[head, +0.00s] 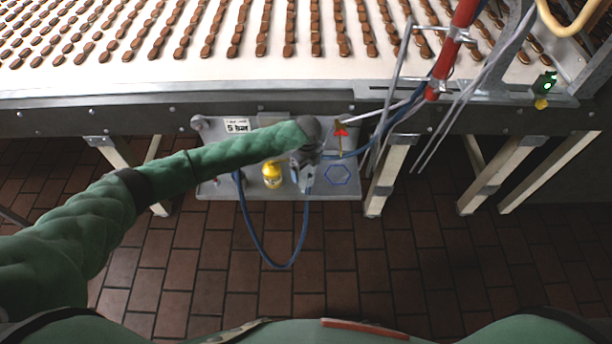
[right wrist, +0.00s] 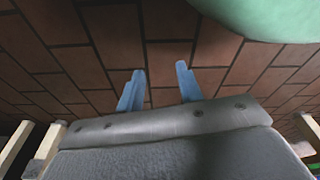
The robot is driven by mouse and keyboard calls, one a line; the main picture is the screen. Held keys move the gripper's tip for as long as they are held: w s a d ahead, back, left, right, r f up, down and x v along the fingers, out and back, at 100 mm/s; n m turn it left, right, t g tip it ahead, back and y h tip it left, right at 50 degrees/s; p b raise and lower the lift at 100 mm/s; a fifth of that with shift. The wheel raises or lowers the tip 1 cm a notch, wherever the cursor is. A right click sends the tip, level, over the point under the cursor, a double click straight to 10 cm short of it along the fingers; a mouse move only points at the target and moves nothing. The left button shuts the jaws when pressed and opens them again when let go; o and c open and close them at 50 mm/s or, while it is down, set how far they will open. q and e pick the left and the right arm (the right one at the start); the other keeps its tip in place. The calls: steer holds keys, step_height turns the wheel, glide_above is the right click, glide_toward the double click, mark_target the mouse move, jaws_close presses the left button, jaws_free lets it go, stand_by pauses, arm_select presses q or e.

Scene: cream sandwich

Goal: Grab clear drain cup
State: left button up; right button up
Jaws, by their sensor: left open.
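My left gripper (head: 305,178) is open in the head view, over the grey panel (head: 215,188) below the conveyor. It points down, just right of a small yellow-topped container (head: 272,175). I cannot make out a clear drain cup apart from the gripper; the grey and bluish shapes at the fingers blend together. In the right wrist view my right gripper (right wrist: 160,72) has its two blue fingers apart, with only brown floor tiles between and beyond them.
A conveyor (head: 200,72) with rows of brown biscuits runs across the top. A blue hose (head: 247,230) loops below the panel. A blue hexagon outline (head: 338,176) and a red arrow (head: 341,130) are right of my left gripper. Pale legs (head: 387,178) support the conveyor.

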arm_select(q)
steer(key=f+p, duration=0.1)
steer(key=f, duration=0.1)
steer(key=f+p, duration=0.2)
steer(key=shift+s+a+f, duration=0.1)
steer(key=shift+s+f, duration=0.1)
steer(key=shift+f, duration=0.5)
arm_select(e)
steer(key=s+d+f, duration=0.1)
steer(key=s+f, duration=0.1)
steer(key=s, duration=0.4)
steer(key=shift+s+d, duration=0.3)
steer(key=shift+s, duration=0.1)
arm_select(q)
steer(key=c, duration=1.1)
arm_select(e)
steer(key=shift+s, duration=0.1)
arm_select(q)
steer(key=shift+o, duration=0.2)
steer(key=shift+r, duration=0.1)
arm_select(e)
steer(key=shift+f, duration=0.15)
